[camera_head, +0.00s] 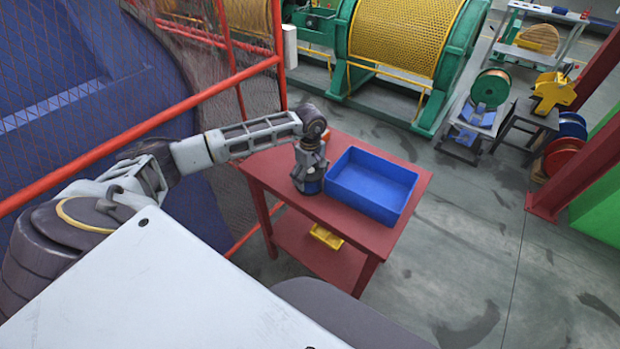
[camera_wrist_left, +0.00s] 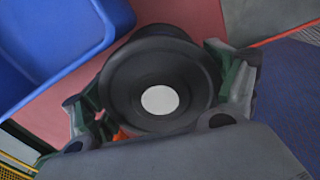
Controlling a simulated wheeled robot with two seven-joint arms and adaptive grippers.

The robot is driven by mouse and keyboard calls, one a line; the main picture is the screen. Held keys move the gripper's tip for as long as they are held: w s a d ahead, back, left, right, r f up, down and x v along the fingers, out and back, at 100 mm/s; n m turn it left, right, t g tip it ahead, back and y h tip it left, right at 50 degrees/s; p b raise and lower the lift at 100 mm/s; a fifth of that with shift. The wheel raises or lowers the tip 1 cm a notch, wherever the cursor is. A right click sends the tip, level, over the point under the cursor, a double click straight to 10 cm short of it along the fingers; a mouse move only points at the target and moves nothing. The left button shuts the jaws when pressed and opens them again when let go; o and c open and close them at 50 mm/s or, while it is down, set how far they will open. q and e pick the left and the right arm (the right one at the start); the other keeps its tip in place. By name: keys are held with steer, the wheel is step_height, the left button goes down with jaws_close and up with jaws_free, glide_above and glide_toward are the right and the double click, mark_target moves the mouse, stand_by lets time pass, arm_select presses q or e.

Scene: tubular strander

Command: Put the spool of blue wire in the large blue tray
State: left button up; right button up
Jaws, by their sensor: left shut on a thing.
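A dark spool (camera_wrist_left: 160,65) with a white centre fills the middle of the left wrist view, seen end-on. Its wire is mostly hidden there; a small bluish patch shows under the gripper in the head view. My left gripper (camera_head: 310,178) is shut on the spool, with one finger on each side of it (camera_wrist_left: 160,103). It is over the red table, just left of the large blue tray (camera_head: 372,208). The tray looks empty, and its wall (camera_wrist_left: 72,62) shows at the upper left of the wrist view. I cannot tell whether the spool touches the tabletop. My right gripper is out of view.
The red table (camera_head: 405,232) has a lower shelf with a small yellow bin (camera_head: 327,237). A red-framed mesh guard (camera_head: 215,100) stands along the left, close to my arm. A large yellow and green drum machine (camera_head: 400,40) is behind. Open floor lies to the right.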

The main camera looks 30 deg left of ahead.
arm_select(q)
steer(key=shift+r, duration=0.2)
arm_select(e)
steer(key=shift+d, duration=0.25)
arm_select(q)
steer(key=shift+w+r, duration=0.1)
steer(key=shift+r, duration=0.45)
step_height(320, 180, up, 17)
steer(key=b, duration=0.1)
steer(key=shift+f+b, duration=0.2)
steer(key=shift+b, duration=0.2)
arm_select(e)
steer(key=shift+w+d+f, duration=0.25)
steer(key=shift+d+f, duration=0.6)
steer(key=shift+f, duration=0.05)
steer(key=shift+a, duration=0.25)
arm_select(q)
steer(key=shift+f, duration=0.1)
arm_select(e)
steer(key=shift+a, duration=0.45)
